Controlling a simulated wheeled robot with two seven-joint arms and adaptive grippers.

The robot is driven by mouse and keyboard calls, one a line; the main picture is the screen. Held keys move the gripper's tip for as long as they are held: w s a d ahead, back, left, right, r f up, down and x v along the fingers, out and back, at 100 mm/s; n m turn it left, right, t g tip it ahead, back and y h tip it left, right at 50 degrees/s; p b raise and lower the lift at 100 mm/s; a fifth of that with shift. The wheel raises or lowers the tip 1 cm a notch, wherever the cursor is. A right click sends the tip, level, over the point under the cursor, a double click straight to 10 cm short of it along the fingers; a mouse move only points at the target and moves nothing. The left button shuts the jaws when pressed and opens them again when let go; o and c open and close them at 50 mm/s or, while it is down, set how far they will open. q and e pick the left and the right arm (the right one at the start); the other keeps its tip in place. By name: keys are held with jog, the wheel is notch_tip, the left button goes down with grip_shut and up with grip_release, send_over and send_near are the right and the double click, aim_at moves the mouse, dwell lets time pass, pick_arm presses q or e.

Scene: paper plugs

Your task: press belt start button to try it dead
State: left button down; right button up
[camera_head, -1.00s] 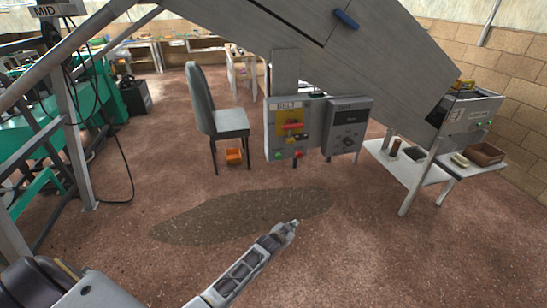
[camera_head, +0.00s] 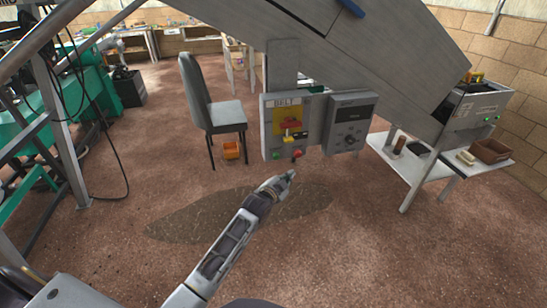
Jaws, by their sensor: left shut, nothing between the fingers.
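The belt control box (camera_head: 290,127), a grey panel marked BELT, hangs under the sloping conveyor. It has a yellow plate with a red switch (camera_head: 291,124). A green button (camera_head: 276,155) sits at its lower left and a red button (camera_head: 297,153) at its lower right. My left gripper (camera_head: 287,177) is shut and empty. In the picture its tip is just below the box, near the red button; I cannot tell how far in front of the box it is. My right gripper is not in view.
A second grey box (camera_head: 350,123) with a dial hangs right of the belt box. A white side table (camera_head: 415,170) stands at the right. Open floor lies in front.

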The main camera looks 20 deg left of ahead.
pick_arm(q)
jog(key=m, duration=0.3)
jog(key=shift+s+f, duration=0.1)
jog(key=shift+f, duration=0.1)
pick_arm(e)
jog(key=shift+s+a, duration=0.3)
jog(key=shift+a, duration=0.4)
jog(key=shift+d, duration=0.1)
